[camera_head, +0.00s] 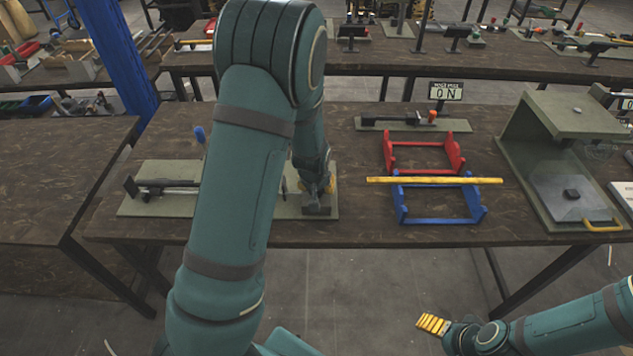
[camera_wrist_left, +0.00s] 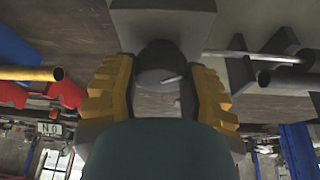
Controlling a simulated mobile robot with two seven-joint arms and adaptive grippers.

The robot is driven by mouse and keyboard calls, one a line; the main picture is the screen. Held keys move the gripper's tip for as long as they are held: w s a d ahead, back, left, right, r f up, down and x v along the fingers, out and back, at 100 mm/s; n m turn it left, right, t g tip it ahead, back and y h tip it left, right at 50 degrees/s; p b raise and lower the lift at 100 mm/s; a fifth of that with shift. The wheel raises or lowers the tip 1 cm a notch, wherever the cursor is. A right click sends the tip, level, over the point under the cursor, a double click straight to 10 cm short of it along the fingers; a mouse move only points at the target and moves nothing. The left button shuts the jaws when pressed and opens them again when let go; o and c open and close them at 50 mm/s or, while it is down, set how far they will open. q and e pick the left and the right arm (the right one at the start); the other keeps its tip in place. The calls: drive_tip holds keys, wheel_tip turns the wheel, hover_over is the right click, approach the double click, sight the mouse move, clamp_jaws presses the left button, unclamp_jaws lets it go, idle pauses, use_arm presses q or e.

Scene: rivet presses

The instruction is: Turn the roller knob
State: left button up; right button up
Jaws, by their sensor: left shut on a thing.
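The roller knob (camera_wrist_left: 160,62) is a dark, round piece between the yellow fingers of my left gripper (camera_wrist_left: 159,82) in the left wrist view. The fingers are shut on it from both sides. A short light mark shows on its face. In the head view my left gripper (camera_head: 324,186) is over the right end of a grey-green base plate (camera_head: 325,211), and my own arm hides the knob and most of the device. My right gripper (camera_head: 433,325) is at the lower right, in front of the table and away from the device; its finger gap is unclear.
A yellow tube (camera_head: 435,181) lies across a blue rack (camera_head: 442,217), with a red rack (camera_head: 425,153) behind it. A rod fixture with a blue-tipped lever (camera_head: 200,135) is left of my arm. A green press housing (camera_head: 545,130) stands at the right. An ON sign (camera_head: 446,91) stands behind.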

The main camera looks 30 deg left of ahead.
use_arm(q)
drive_tip(key=shift+s+f, duration=0.1)
idle(0.3)
drive_tip(key=o, duration=1.2)
drive_tip(key=shift+r, duration=0.2)
drive_tip(key=v, duration=1.1)
drive_tip(key=shift+s+d+r, duration=0.1)
drive_tip(key=shift+r, duration=0.25)
drive_tip(key=shift+f, duration=0.1)
